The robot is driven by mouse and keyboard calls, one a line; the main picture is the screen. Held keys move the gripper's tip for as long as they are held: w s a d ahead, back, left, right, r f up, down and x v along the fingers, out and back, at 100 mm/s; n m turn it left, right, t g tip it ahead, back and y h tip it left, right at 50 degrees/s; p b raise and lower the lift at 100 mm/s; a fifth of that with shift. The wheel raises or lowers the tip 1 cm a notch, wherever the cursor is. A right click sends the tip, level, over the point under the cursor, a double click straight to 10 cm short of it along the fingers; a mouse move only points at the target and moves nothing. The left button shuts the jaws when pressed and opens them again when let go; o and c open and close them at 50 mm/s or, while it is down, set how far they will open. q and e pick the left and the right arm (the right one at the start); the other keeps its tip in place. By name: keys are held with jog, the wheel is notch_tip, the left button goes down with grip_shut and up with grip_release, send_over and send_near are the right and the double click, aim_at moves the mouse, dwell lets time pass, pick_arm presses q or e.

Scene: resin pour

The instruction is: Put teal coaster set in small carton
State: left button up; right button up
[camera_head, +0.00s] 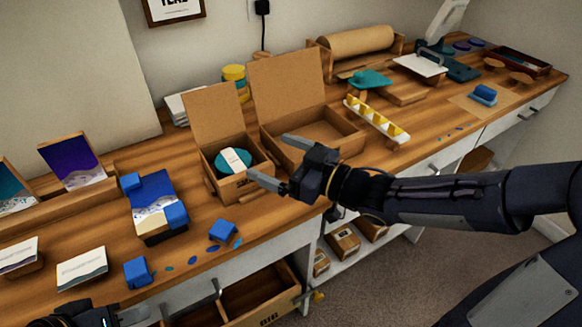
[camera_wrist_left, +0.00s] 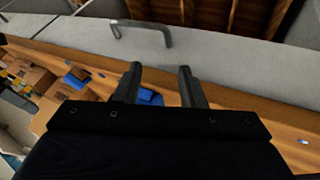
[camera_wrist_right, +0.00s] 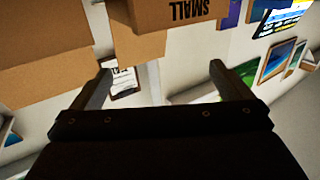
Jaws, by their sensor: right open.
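The small carton (camera_head: 236,188) stands on the bench with its lid up. Its front, marked SMALL, also shows in the right wrist view (camera_wrist_right: 170,14). The teal coaster set (camera_head: 226,163), round with a pale band, sits inside the small carton. My right gripper (camera_head: 267,156) is open and empty, its fingers apart at the carton's right side and front corner. The right wrist view shows nothing between its fingers. My left gripper (camera_wrist_left: 160,68) is open and empty by the bench's front edge. In the head view it is mostly cut off at the bottom left.
A larger open carton (camera_head: 345,143) stands right behind my right gripper. Blue blocks (camera_head: 137,272) and a blue-cornered picture stack (camera_head: 152,190) lie to the left. An open drawer (camera_head: 262,300) juts out below. A yellow-wedge strip (camera_head: 376,118) lies farther right.

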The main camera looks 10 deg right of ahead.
jog(key=d+m+h, duration=0.1)
jog(key=d+h, duration=0.1)
jog(key=d+f+m+t+h, duration=0.1)
jog(key=d+h, duration=0.2)
jog(key=d+m+h, duration=0.2)
jog(key=d, duration=0.1)
jog(key=shift+f+t, duration=0.15)
jog(key=shift+t, duration=0.15)
jog(key=s+d+h, duration=0.1)
jog(key=d+f+m+h, duration=0.1)
jog(key=d, duration=0.1)
jog(key=s+d+m+h, duration=0.1)
jog(key=shift+s+d+f+g, duration=0.15)
jog(key=shift+s+d+g, duration=0.05)
jog(key=shift+s+g, duration=0.2)
jog(key=s+f+m+g, duration=0.2)
jog(key=s+f+g, duration=0.1)
jog(key=s, duration=0.6)
jog(key=s+f+m+g, duration=0.2)
jog(key=s+f+g, duration=0.1)
jog(key=s, duration=0.7)
jog(key=shift+a+m+g+y, duration=0.2)
jog(key=shift+m+g+y, duration=0.15)
jog(key=shift+g, duration=0.35)
